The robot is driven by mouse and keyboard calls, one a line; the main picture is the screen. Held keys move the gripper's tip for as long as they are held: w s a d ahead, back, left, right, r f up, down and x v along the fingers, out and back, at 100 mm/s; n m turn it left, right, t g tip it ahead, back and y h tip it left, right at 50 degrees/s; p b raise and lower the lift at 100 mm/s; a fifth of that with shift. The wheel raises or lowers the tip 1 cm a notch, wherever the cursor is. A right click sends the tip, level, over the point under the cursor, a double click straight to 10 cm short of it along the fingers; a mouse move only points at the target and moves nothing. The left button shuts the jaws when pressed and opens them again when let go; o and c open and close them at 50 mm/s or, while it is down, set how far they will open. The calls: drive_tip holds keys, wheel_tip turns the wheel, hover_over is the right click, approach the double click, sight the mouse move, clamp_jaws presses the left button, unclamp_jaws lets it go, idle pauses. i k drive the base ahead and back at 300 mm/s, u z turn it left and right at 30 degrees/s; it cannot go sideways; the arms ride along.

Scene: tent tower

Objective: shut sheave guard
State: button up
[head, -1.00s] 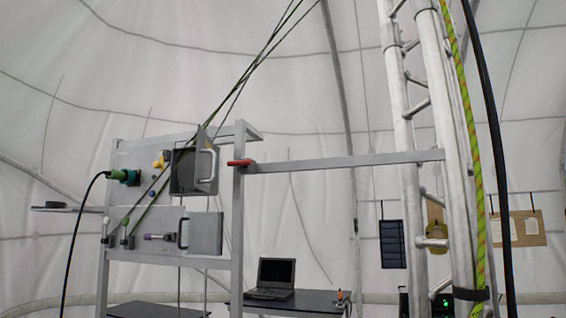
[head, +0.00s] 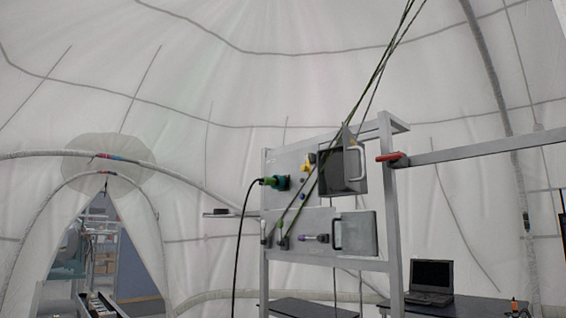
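A grey panel (head: 297,228) hangs in a metal frame (head: 391,225) right of the middle in the head view. At its upper right, a grey cover with a bright D-shaped handle (head: 356,163) stands swung out beside a dark square opening (head: 330,172). Below it is a flat grey plate (head: 360,233) with a dark handle at its left edge. I cannot tell for sure which of these is the sheave guard. Dark ropes (head: 372,75) run down from the upper right across the panel. My gripper is not in view.
A red lever (head: 392,157) sits where a horizontal bar (head: 470,147) meets the frame. A black cable hangs from a green connector (head: 275,182). A laptop (head: 431,277) stands on a dark table at lower right. A tent doorway (head: 110,240) opens at left.

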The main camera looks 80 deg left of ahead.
sight(353, 179)
drive_tip(key=u, duration=1.8)
